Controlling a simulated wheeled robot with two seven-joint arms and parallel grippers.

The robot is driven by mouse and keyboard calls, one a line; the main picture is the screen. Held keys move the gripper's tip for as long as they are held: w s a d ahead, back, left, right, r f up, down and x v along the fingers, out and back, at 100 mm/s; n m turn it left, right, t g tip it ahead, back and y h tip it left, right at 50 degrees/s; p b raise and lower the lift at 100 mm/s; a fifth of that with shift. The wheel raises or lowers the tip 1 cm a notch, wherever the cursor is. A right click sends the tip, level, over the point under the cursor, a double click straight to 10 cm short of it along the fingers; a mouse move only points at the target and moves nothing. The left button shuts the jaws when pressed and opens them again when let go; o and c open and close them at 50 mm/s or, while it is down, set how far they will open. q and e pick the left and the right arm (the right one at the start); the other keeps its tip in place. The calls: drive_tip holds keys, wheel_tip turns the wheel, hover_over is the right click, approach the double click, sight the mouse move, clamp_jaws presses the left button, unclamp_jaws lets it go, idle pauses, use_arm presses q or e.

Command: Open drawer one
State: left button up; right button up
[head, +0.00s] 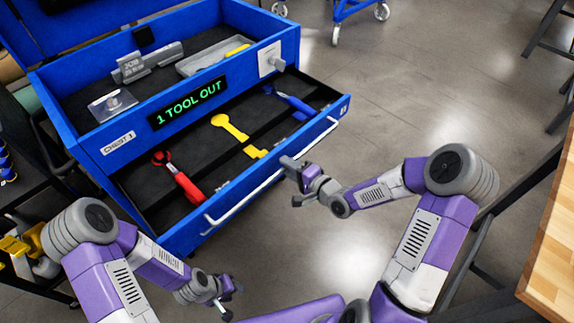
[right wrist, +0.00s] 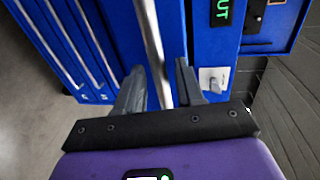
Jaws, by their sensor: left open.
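The blue tool chest (head: 92,150), labelled "CHEST 1", stands at upper left in the head view. Its top drawer (head: 150,205) is pulled out, showing tools in a dark insert. A long silver handle (head: 245,203) runs along the drawer front. My right gripper (head: 290,167) is at this handle. In the right wrist view the handle bar (right wrist: 154,45) passes between its two fingers, with gaps on both sides, so the gripper (right wrist: 158,90) is open around it. My left gripper (head: 229,298) is open and empty, low in front of the chest.
In the drawer lie a red-handled tool (head: 185,185), a yellow wrench (head: 230,127) and a blue tool (head: 295,103). A lit sign (head: 188,103) reads "1 TOOL OUT". A wooden worktop (head: 550,245) stands at right. The floor between is clear.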

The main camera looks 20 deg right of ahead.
drive_tip(key=p+v, duration=0.1)
drive_tip(key=v, duration=0.5)
drive_tip(key=shift+s+p, duration=0.25)
drive_tip(key=shift+p, duration=0.1)
drive_tip(key=shift+d+r, duration=0.1)
drive_tip(key=shift+d, duration=0.05)
drive_tip(key=s+a+f+n+g+h, duration=0.1)
drive_tip(key=s+a+f+n+g, duration=0.15)
drive_tip(key=f, duration=0.45)
drive_tip(key=s+a+f+n+g+h, duration=0.1)
drive_tip(key=s+a+f+g, duration=0.3)
drive_tip(key=f, duration=0.3)
drive_tip(key=s+a+f+n+g+h, duration=0.2)
drive_tip(key=s+f+n+g, duration=0.3)
drive_tip(key=s+f, duration=0.3)
drive_tip(key=s+g, duration=0.1)
drive_tip(key=s, duration=0.3)
drive_tip(key=shift+s+a+f+n+g+p, duration=0.2)
drive_tip(key=shift+s+n+g+p, duration=0.1)
drive_tip(key=shift+s+n+g, duration=0.05)
